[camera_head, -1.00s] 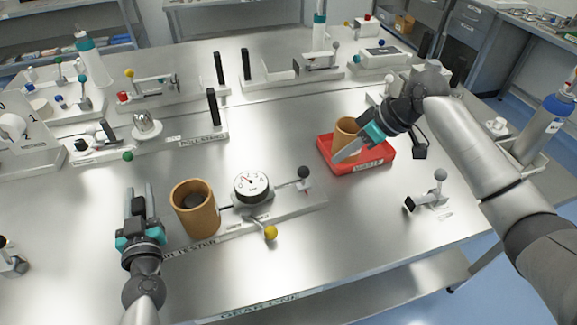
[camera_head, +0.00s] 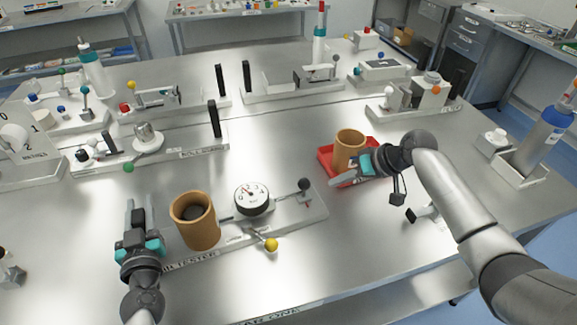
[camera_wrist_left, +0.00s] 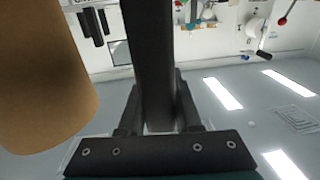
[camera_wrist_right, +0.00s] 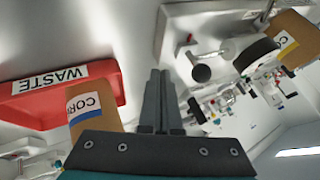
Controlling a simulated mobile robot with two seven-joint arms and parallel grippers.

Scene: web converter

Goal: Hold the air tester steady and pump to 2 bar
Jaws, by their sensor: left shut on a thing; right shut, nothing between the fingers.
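The air tester (camera_head: 314,209) lies at the front of the steel table. It carries a round gauge (camera_head: 252,198), a lever with a black ball (camera_head: 304,184) and a yellow-knobbed valve (camera_head: 271,245); the needle is too small to read surely. A brown cardboard core (camera_head: 197,228) stands at its left end. My left gripper (camera_head: 136,216) is shut on a dark upright bar (camera_wrist_left: 147,50), left of this core. My right gripper (camera_head: 336,182) is shut and empty, at the front of the red waste tray, right of the black ball; its closed fingers show in the right wrist view (camera_wrist_right: 158,98).
The red waste tray (camera_head: 326,157) holds another brown core (camera_head: 350,146). Several fixtures with black posts (camera_head: 215,118) stand along the back. A small black-and-white stand (camera_head: 425,216) lies under my right arm. Bare steel lies between the tester and the back fixtures.

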